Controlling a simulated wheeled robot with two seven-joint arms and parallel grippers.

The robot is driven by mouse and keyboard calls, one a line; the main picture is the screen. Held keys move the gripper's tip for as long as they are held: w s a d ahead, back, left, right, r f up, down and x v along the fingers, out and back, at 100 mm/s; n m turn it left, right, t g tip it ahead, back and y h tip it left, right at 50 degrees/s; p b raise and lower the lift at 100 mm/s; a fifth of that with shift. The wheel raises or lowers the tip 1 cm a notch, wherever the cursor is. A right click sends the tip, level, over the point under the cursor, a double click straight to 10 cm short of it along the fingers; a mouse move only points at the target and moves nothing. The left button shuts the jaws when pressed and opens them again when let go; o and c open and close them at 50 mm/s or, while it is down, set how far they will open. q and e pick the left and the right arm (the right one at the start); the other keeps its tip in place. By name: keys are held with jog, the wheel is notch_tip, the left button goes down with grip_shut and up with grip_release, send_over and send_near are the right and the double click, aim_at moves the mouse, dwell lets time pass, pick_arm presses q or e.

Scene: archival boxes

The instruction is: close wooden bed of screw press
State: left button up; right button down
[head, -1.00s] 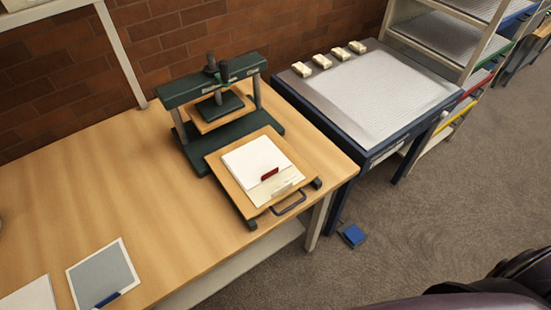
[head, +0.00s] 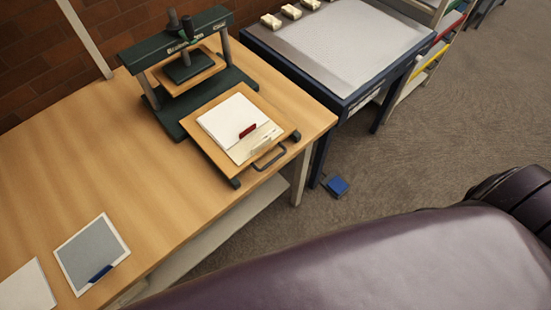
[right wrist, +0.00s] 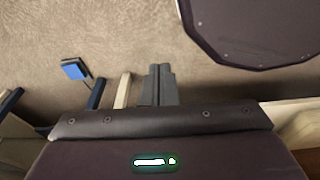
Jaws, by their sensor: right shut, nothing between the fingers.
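The green screw press (head: 178,50) stands at the back right of the wooden table. A stack of white sheets (head: 228,117) with a small red item (head: 247,131) lies on the bed. The pressing plate (head: 190,66) is above a board, behind the bed. My right gripper (right wrist: 159,68) is shut and empty in the right wrist view, over the floor and apart from the press. My left gripper is not in view.
The table (head: 100,145) has a clear middle. A grey-and-white sheet (head: 91,252) with a blue item lies at the front left. A blue-framed table (head: 335,55) stands right of the press. A blue pedal (head: 336,186) sits on the carpet.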

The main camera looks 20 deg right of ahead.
jog(key=w+d+r+n+t+y+b, duration=0.2)
jog(key=w+d+r+n+t+b, duration=0.15)
jog(key=w+d+r, duration=0.4)
jog(key=w+d+r+n+t+y+b, duration=0.1)
jog(key=w+d+r+n+t+b, duration=0.25)
jog(key=w, duration=0.65)
jog(key=w+r+n+t+y+b, duration=0.2)
jog(key=w+r+n+y, duration=0.35)
jog(key=r+n, duration=0.6)
jog(key=n+g+y+b, duration=0.2)
jog(key=n+g+y, duration=0.35)
jog(key=n, duration=0.25)
send_near(268, 166)
jog(key=shift+t, duration=0.55)
jog(key=x, duration=0.1)
jog(key=p+x, duration=0.1)
jog(key=x, duration=0.2)
jog(key=shift+s+a+f, duration=0.1)
jog(key=shift+s+f, duration=0.15)
jog(key=shift+f, duration=0.1)
jog(key=shift+w+a+f+y, duration=0.2)
jog(key=shift+w+y, duration=0.1)
jog(key=shift+w, duration=0.2)
